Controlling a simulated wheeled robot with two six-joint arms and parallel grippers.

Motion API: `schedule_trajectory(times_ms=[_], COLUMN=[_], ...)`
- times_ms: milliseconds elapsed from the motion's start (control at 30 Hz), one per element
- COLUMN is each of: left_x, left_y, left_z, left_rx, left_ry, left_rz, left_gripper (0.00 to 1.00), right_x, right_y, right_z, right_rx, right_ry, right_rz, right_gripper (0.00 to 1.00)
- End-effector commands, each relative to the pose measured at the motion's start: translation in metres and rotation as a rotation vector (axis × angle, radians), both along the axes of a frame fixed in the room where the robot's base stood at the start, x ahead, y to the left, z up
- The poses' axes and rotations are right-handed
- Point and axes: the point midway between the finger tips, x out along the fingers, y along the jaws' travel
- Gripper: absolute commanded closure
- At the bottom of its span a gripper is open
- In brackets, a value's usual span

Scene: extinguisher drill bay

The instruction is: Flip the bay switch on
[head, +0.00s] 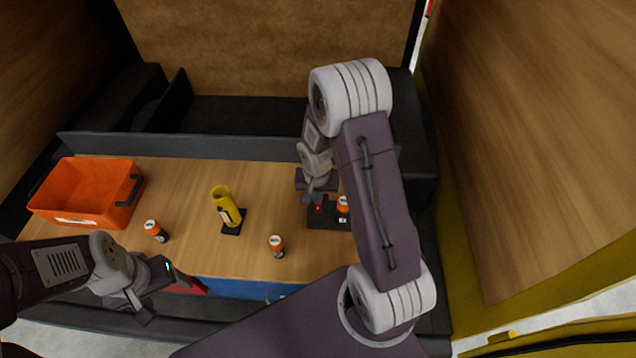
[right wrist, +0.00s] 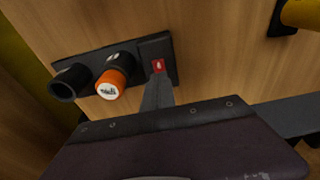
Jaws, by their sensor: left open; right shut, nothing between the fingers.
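The bay switch is a small red rocker (right wrist: 159,65) with a light mark, set in the black panel (right wrist: 143,50) in the right wrist view. It shows as a red spot in the head view (head: 318,208). My right gripper (right wrist: 158,82) is shut and empty, its tips right at the near edge of the switch. I cannot tell whether they touch it. In the head view my right gripper (head: 314,197) is over the panel, partly hidden by my arm. My left gripper (head: 163,293) is open and empty off the table's front left edge.
The panel also bears an empty black holder (right wrist: 62,86) and an orange-capped canister (right wrist: 111,84). A yellow cylinder (head: 222,203) stands on a black base mid-table. An orange bin (head: 85,190) is at left.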

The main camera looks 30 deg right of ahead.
Motion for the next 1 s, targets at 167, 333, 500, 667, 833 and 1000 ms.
schedule_trajectory(times_ms=[167, 333, 500, 667, 833, 1000], left_x=[0.000, 0.000, 0.000, 0.000, 0.000, 0.000], left_y=[0.000, 0.000, 0.000, 0.000, 0.000, 0.000], left_z=[-0.007, -0.011, -0.012, -0.012, -0.012, -0.043], left_rx=[0.000, 0.000, 0.000, 0.000, 0.000, 0.000], left_ry=[0.001, 0.000, 0.000, 0.000, 0.000, 0.000], left_rz=[0.000, 0.000, 0.000, 0.000, 0.000, 0.000], left_gripper=[0.29, 0.29, 0.29, 0.29, 0.29, 0.29], right_x=[-0.004, -0.009, -0.012, -0.013, -0.013, -0.003], right_y=[0.004, 0.006, 0.008, 0.008, 0.008, 0.003], right_z=[0.045, 0.078, 0.095, 0.098, 0.098, 0.090], right_rx=[-0.001, 0.000, -0.001, 0.000, 0.000, -0.001], right_ry=[-0.010, -0.008, -0.003, -0.002, -0.002, -0.012], right_rz=[0.001, 0.001, 0.000, 0.000, 0.000, -0.002], right_gripper=[1.00, 1.00, 1.00, 1.00, 1.00, 1.00])
